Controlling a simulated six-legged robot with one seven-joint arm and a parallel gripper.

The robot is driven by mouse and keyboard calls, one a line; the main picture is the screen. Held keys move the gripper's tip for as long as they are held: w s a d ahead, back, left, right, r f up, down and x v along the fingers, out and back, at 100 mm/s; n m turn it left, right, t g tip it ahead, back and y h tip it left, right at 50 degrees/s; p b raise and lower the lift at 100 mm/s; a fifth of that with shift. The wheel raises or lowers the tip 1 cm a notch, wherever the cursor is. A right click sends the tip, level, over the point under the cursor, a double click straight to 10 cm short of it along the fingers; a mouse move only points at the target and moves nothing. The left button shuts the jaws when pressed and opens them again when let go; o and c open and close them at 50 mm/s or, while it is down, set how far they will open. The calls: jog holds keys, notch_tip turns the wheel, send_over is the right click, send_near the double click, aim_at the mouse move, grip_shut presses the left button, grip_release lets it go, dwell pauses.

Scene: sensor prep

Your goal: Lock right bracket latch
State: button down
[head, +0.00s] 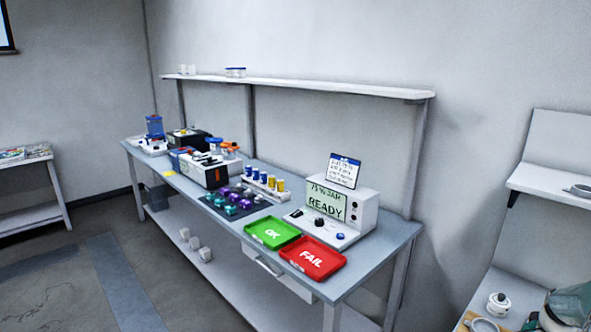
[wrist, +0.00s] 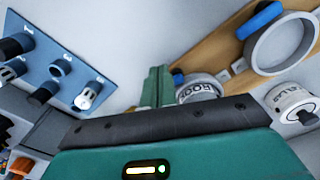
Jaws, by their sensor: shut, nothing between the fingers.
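In the wrist view, a grey ring bracket (wrist: 282,44) with a blue latch lever (wrist: 259,20) sits on a wooden board (wrist: 213,45). A white cylinder marked ROOF (wrist: 198,91) stands lower on the board, with a small blue part (wrist: 178,78) beside it. I cannot tell which bracket is the right one, or whether either latch is locked. My gripper (wrist: 157,78) is shut and empty, its teal fingers together left of the ROOF cylinder and apart from the blue lever. In the head view, my teal gripper body (head: 572,304) shows at the lower right; its fingertips are unclear.
Another white cylinder (wrist: 295,102) stands at the wrist view's right. A blue panel with knobs (wrist: 55,68) is at left. In the head view, a bench (head: 388,248) holds a green OK tray (head: 272,233), a red FAIL tray (head: 312,259) and a READY device (head: 365,213). Floor before it is clear.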

jog(key=shift+w+a, duration=0.2)
jog(key=shift+w+a, duration=0.1)
jog(key=shift+w, duration=0.05)
dwell(0.3)
jog(key=shift+w+a, duration=0.15)
jog(key=shift+w, duration=0.05)
jog(key=shift+w, duration=0.15)
dwell(0.3)
jog(key=shift+w+a, duration=0.15)
jog(key=shift+w, duration=0.05)
dwell(0.3)
notch_tip(320, 180, up, 6)
jog(key=shift+d, duration=0.3)
dwell(0.7)
jog(key=shift+w, duration=0.1)
